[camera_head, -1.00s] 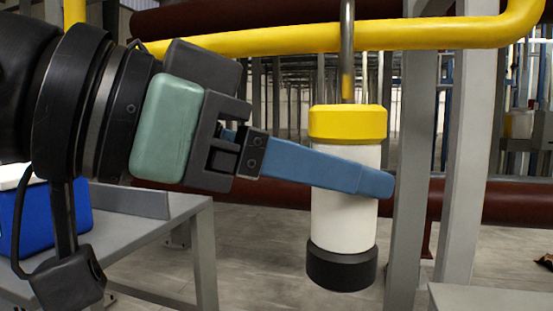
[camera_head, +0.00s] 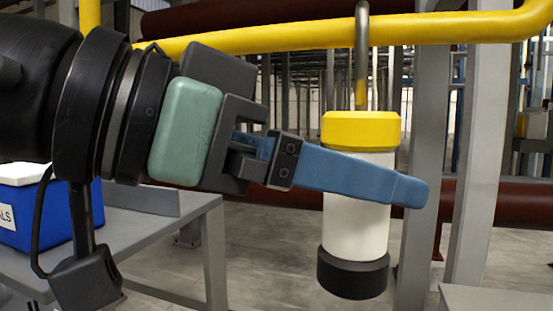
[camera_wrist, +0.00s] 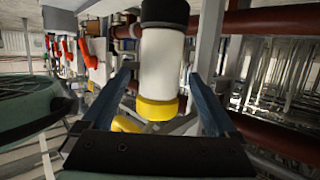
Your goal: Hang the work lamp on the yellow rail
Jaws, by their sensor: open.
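The work lamp (camera_head: 356,220) is upright, with a white body, yellow collar, black end and metal hook (camera_head: 362,60). The hook's shank crosses in front of the yellow rail (camera_head: 440,28), and its curved top shows just above the rail. I cannot see its far side or tell whether it rests on the rail. My gripper (camera_head: 410,190) is open, and its near blue finger crosses in front of the lamp's body. In the wrist view, the lamp (camera_wrist: 162,62) stands between the two fingers of my gripper (camera_wrist: 165,85), with gaps on both sides.
Grey upright posts (camera_head: 481,150) stand close to the right of the lamp. A grey table (camera_head: 195,207) with a blue and white box (camera_head: 40,215) is at the left. Another grey surface (camera_head: 495,298) is at the lower right. Dark red pipes run behind.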

